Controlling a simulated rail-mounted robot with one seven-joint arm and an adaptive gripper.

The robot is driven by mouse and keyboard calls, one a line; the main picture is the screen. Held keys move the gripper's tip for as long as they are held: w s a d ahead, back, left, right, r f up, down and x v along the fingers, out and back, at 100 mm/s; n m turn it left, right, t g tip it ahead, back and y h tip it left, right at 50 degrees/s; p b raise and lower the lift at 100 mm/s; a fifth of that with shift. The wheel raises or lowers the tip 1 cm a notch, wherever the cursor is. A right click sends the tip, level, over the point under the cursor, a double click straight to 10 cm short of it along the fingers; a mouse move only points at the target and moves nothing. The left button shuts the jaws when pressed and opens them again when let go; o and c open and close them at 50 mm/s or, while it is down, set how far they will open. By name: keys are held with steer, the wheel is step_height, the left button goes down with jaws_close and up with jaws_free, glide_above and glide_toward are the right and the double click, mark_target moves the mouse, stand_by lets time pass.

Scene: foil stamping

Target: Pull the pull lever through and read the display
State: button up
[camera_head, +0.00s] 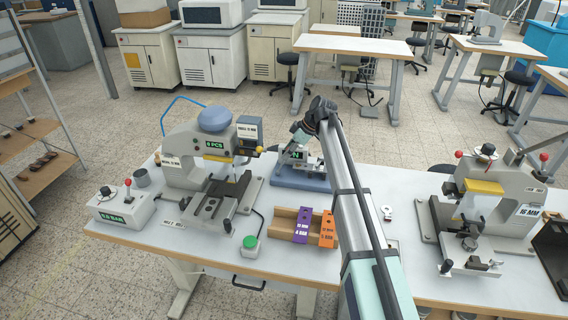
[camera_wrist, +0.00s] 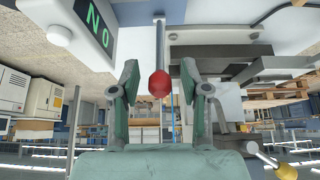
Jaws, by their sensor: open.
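The pull lever (camera_wrist: 187,48) is a thin metal rod ending in a red ball (camera_wrist: 159,83), seen in the wrist view. My gripper (camera_wrist: 159,75) is open, with one green finger on each side of the ball. I see gaps between the ball and both fingers. A dark display (camera_wrist: 97,25) with green characters reading "NO" is at the upper left there, possibly cut off by the frame edge. In the head view, the small device on a blue base (camera_head: 302,178) shows a green "N" on its display (camera_head: 296,155). My arm and gripper hide its upper part and the lever.
A wooden holder (camera_head: 284,229) with purple and orange blocks is in front. Another press (camera_head: 490,205) stands right.

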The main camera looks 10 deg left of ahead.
jaws_close()
steer(key=shift+a+r, duration=0.1)
steer(key=shift+a, duration=0.05)
steer(key=a+f+b, duration=0.1)
steer(key=a+b, duration=0.1)
steer(key=a, duration=0.8)
steer(key=shift+w+a+f, duration=0.2)
steer(key=shift+w, duration=0.15)
stand_by(1.7)
steer(key=shift+d+r, duration=0.1)
steer(key=shift+d, duration=0.05)
stand_by(0.4)
